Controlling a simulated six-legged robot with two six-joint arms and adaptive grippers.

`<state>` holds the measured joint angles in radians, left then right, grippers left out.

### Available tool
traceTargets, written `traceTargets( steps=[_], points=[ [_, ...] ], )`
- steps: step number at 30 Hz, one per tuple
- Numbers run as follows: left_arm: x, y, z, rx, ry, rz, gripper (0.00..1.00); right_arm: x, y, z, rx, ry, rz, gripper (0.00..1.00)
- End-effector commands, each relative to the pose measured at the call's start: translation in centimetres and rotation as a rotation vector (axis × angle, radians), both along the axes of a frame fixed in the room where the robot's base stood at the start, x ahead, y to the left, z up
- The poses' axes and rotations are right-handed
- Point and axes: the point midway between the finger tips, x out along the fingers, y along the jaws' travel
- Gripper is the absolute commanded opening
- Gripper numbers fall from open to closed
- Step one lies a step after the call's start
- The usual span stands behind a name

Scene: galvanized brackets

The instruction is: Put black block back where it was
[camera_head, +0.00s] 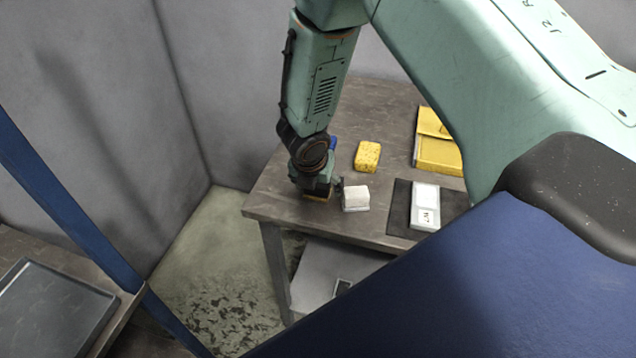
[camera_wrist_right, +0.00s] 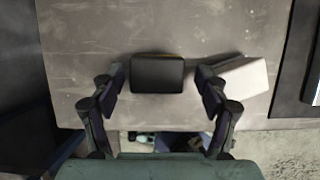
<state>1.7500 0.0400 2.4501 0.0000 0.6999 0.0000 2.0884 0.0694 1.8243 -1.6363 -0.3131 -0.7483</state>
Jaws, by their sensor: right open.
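The black block (camera_wrist_right: 158,73) lies on the table in the right wrist view, near the table's front edge. My right gripper (camera_wrist_right: 159,82) is open, with one finger on each side of the block and a visible gap on both sides. In the head view my right gripper (camera_head: 315,186) is low over the table's front left corner. There it hides most of what is below, and only a dark and yellowish patch shows under it. My left gripper is in neither view.
A white block (camera_head: 355,198) stands just right of the gripper; it also shows close by the right finger in the wrist view (camera_wrist_right: 245,78). A yellow sponge (camera_head: 367,156), a yellow folder (camera_head: 438,145) and a white device on a dark mat (camera_head: 400,220) lie on the table (camera_head: 385,118).

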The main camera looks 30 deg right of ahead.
Motion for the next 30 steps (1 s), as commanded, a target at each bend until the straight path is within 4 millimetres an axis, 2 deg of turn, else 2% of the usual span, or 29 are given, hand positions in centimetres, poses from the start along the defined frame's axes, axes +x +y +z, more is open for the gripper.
traceTargets(
  steps=[8, 11, 21, 27, 30],
  points=[
    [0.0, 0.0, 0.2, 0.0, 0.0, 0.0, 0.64, 0.0, 0.0, 0.4, 0.0, -0.001, 0.0, 0.75],
    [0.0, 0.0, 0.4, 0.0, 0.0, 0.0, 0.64, -0.3, 0.4, 1.6, 0.0, -0.002, 0.001, 0.75],
    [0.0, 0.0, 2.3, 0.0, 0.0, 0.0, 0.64, -2.0, 2.4, 8.1, -0.002, -0.002, 0.002, 0.75],
    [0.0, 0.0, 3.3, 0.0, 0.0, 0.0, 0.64, -2.8, 3.2, 10.6, 0.0, -0.001, 0.0, 0.75],
    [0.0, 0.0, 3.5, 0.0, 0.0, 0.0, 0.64, -3.0, 3.4, 11.1, 0.0, 0.0, 0.0, 0.75]
  ],
)
